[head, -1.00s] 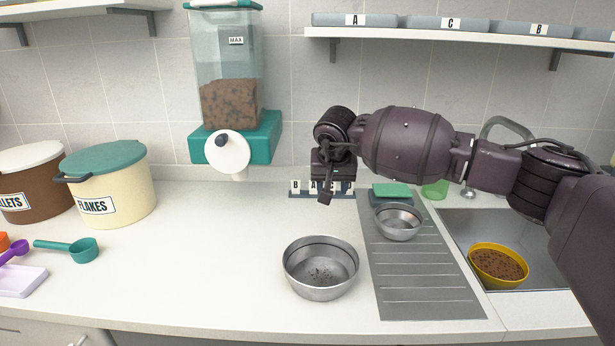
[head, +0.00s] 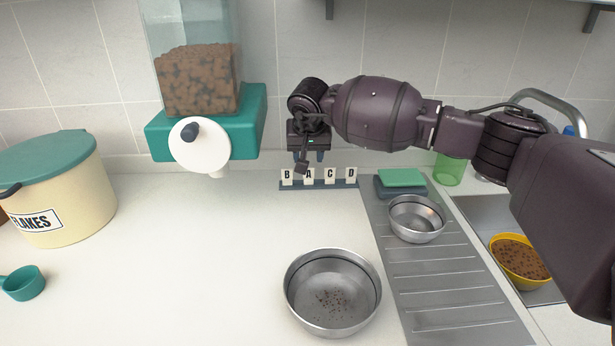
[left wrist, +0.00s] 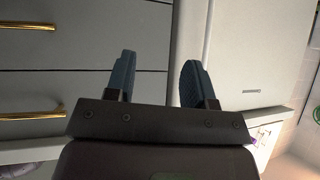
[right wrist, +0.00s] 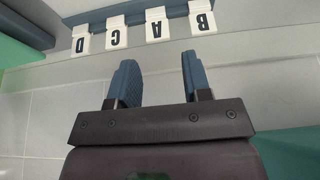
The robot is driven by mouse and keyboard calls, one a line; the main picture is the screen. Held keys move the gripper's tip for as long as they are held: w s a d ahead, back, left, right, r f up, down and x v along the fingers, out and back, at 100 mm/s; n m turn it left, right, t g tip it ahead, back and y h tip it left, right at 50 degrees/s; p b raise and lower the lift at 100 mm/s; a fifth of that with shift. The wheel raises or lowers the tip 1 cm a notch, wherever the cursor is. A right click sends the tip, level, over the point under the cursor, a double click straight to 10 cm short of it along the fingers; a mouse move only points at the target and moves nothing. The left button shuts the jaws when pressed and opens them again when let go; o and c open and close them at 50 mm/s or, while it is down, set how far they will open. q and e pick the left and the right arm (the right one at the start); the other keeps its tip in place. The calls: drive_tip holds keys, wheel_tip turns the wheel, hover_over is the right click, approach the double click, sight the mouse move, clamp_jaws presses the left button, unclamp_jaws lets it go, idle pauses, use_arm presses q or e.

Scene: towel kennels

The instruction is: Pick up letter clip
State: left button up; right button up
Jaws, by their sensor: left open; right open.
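Several white letter clips stand in a row on a dark strip (head: 320,185) at the back of the counter: B (head: 287,177), A (head: 309,177), C (head: 330,177) and D (head: 351,175). In the right wrist view the clips show upside down, with B (right wrist: 202,22), A (right wrist: 157,25), C (right wrist: 116,33) and D (right wrist: 81,40) along the top. My right gripper (head: 309,156) is open and empty, just above the clips near A, and apart from them. My left gripper (left wrist: 157,75) is open and empty, with drawer fronts and a cabinet beyond it; the head view does not show it.
A steel bowl (head: 333,292) with crumbs stands in front. A dispenser (head: 252,125) hangs left of the clips. The counter's left middle is clear.

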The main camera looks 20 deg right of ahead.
sight(309, 169)
drive_tip(key=shift+x, duration=0.85)
drive_tip(key=shift+w+f, duration=0.15)
drive_tip(key=shift+f, duration=0.1)
drive_tip(key=b+x, duration=0.1)
drive_tip(key=x, duration=0.4)
drive_tip(key=shift+d, duration=0.15)
use_arm(q)
drive_tip(key=shift+w+d+f, duration=0.15)
drive_tip(key=shift+w+f, duration=0.1)
drive_tip(key=shift+w, duration=0.35)
use_arm(e)
drive_tip(key=shift+r, duration=0.2)
drive_tip(key=shift+c, duration=0.4)
drive_tip(key=c, duration=0.5)
use_arm(q)
drive_tip(key=shift+s+a+f, duration=0.15)
drive_tip(key=shift+s+a, duration=0.05)
drive_tip(key=shift+s, duration=0.1)
use_arm(e)
drive_tip(key=shift+c, duration=0.5)
